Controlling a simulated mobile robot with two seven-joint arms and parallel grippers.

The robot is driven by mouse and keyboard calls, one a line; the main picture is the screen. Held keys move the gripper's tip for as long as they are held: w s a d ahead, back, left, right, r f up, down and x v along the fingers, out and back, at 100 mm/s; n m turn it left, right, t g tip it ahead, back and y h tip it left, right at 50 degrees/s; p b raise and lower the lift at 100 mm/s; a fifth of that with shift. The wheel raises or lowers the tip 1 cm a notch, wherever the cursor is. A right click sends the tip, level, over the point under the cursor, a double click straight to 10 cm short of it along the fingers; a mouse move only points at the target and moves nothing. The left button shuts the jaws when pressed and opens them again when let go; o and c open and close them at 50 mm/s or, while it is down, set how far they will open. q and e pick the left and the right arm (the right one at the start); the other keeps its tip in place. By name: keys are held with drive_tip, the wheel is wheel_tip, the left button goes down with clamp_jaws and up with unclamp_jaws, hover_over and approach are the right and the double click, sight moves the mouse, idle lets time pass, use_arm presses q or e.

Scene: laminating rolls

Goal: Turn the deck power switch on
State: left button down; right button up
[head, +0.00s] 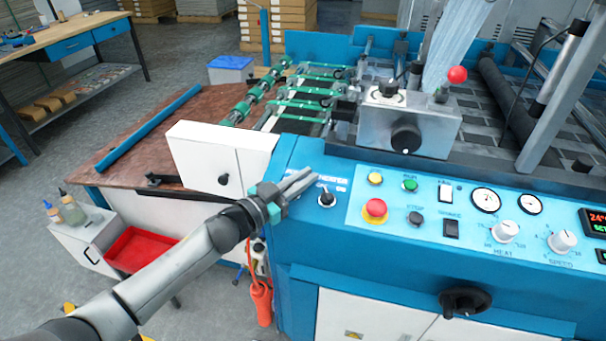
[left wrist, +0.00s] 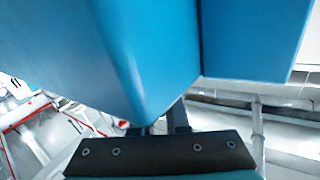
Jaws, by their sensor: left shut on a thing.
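A black toggle switch (head: 327,198) stands on the blue panel's left end, with small white lettering above it that I cannot read for sure. In the head view my left gripper (head: 312,177) reaches over the panel's left corner, its grey fingers close together, just up and left of the switch. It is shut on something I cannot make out. In the left wrist view a blue body (left wrist: 140,60) hides the fingertips, and the switch does not show there. My right gripper is in neither view.
The panel also holds a red emergency button (head: 375,208), a green button (head: 410,185), rocker switches and dials (head: 505,230). A white box (head: 222,170) stands left of the panel. A grey block with a black knob (head: 405,137) rises behind it.

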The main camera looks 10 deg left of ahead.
use_arm(q)
drive_tip(key=shift+f, duration=0.1)
drive_tip(key=c, duration=0.9)
unclamp_jaws()
drive_tip(key=p+v, duration=0.1)
drive_tip(key=v, duration=1.4)
drive_tip(key=shift+s+a+p, duration=0.1)
drive_tip(key=shift+p, duration=0.2)
drive_tip(key=s+a+f+n+g+y, duration=0.2)
drive_tip(key=s+f+y, duration=0.1)
drive_tip(key=f, duration=0.6)
drive_tip(key=s+a+f+n+g+y, duration=0.1)
drive_tip(key=s+a+f+y, duration=0.2)
drive_tip(key=f, duration=0.6)
drive_tip(key=s+a+f+n+g+y, duration=0.2)
drive_tip(key=s+f+y, duration=0.1)
drive_tip(key=f, duration=0.7)
drive_tip(key=s+d+f+g, duration=0.3)
drive_tip(key=s+f, duration=0.2)
drive_tip(key=s, duration=0.4)
drive_tip(key=s+d+f+g, duration=0.3)
drive_tip(key=s+f, duration=0.3)
drive_tip(key=s, duration=0.3)
drive_tip(key=s+d+f+g, duration=0.2)
drive_tip(key=s+f, duration=0.3)
drive_tip(key=s, duration=0.5)
drive_tip(key=shift+d+f+g+y, duration=0.3)
drive_tip(key=shift+d+g, duration=0.1)
drive_tip(key=shift+g, duration=0.2)
